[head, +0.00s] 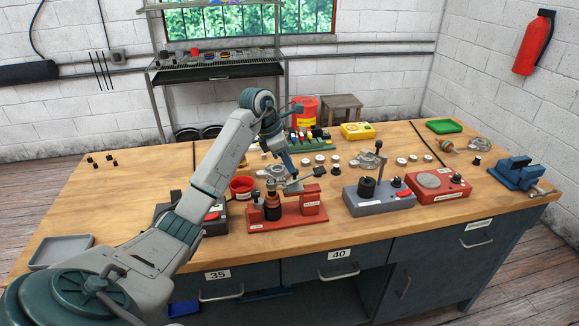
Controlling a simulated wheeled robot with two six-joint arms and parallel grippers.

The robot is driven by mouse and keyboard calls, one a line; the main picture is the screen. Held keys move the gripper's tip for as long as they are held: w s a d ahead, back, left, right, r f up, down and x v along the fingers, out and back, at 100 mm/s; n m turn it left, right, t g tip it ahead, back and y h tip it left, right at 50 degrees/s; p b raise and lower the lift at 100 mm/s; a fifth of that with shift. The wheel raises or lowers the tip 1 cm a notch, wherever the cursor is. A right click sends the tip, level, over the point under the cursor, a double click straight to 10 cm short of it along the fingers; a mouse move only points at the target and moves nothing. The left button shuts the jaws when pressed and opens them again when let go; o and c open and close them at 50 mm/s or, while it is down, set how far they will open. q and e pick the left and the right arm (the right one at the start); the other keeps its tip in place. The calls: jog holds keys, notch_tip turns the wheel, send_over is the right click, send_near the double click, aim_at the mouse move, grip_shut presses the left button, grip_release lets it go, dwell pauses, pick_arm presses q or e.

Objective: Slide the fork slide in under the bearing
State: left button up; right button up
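A red press-like fixture (292,222) stands near the front middle of the bench. A dark, copper-banded upright part (272,207) stands in its left side. A red block (310,203) with a white label forms its right side. A grey metal piece (294,186) lies across the top, and a black knob (320,171) sits at its right. I cannot tell which piece is the fork slide, and the bearing is too small to make out. My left gripper (291,175) points down over the fixture, close to the grey piece. Its fingers are too small to read. My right gripper is not in view.
A grey box with a lever (378,197) and a red box with a round plate (438,186) stand to the right. A red cup (242,187) is left of the fixture. Several small parts lie behind.

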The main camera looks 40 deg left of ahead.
pick_arm(q)
jog(key=v, duration=0.9)
jog(key=shift+a+p, duration=0.2)
jog(key=shift+p, duration=0.25)
jog(key=shift+f, duration=0.1)
jog(key=shift+s, duration=0.1)
